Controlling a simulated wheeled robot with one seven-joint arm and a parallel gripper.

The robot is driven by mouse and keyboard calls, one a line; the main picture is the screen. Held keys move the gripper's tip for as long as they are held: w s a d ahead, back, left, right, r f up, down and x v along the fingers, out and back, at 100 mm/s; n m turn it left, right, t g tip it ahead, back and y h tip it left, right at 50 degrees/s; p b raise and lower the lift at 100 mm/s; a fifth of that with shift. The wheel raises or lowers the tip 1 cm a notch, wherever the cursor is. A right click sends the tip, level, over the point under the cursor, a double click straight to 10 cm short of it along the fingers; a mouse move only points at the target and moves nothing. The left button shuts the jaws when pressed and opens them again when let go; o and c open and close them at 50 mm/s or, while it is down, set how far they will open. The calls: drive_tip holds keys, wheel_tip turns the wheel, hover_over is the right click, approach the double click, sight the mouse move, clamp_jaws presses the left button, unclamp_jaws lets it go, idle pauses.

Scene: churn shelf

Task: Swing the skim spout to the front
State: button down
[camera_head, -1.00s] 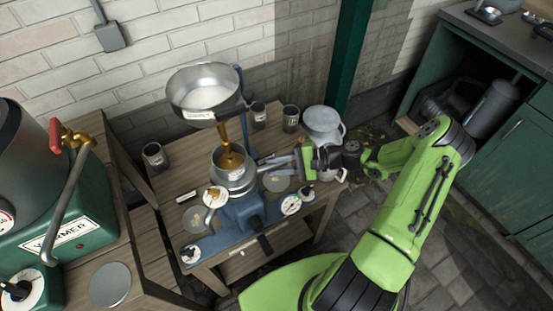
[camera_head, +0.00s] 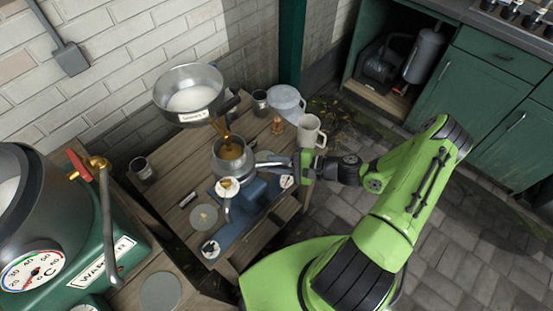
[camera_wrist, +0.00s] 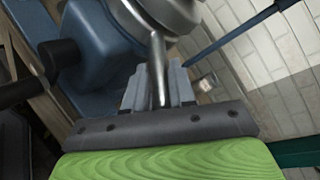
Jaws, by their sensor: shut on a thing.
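The separator, with a metal bowl (camera_head: 232,160) on a blue body, stands on the wooden table, with its supply basin (camera_head: 188,98) above. One thin metal spout (camera_head: 227,207) hangs from the bowl's front. My gripper (camera_head: 274,162) is at the bowl's right side. In the wrist view, my gripper (camera_wrist: 158,88) is shut on another thin metal spout (camera_wrist: 157,52), which runs from the bowl (camera_wrist: 170,12) down between the fingers. I take this to be the skim spout; no label on it is readable. The fingers cover its lower end.
A green warmer (camera_head: 105,250) with a tap stands at the left. Paved floor (camera_head: 400,200) is open at the right.

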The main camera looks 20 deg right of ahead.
drive_tip(key=shift+s+d+f, duration=0.1)
drive_tip(key=shift+d+f, duration=0.05)
drive_tip(key=shift+f, duration=0.15)
drive_tip(key=c, duration=1.1)
unclamp_jaws()
drive_tip(key=shift+o, duration=0.3)
drive_tip(key=shift+r, duration=0.1)
drive_tip(key=shift+r, duration=0.1)
drive_tip(key=p+v, duration=0.2)
drive_tip(key=v, duration=1.3)
drive_tip(key=shift+s+d, duration=0.2)
drive_tip(key=shift+s, duration=0.05)
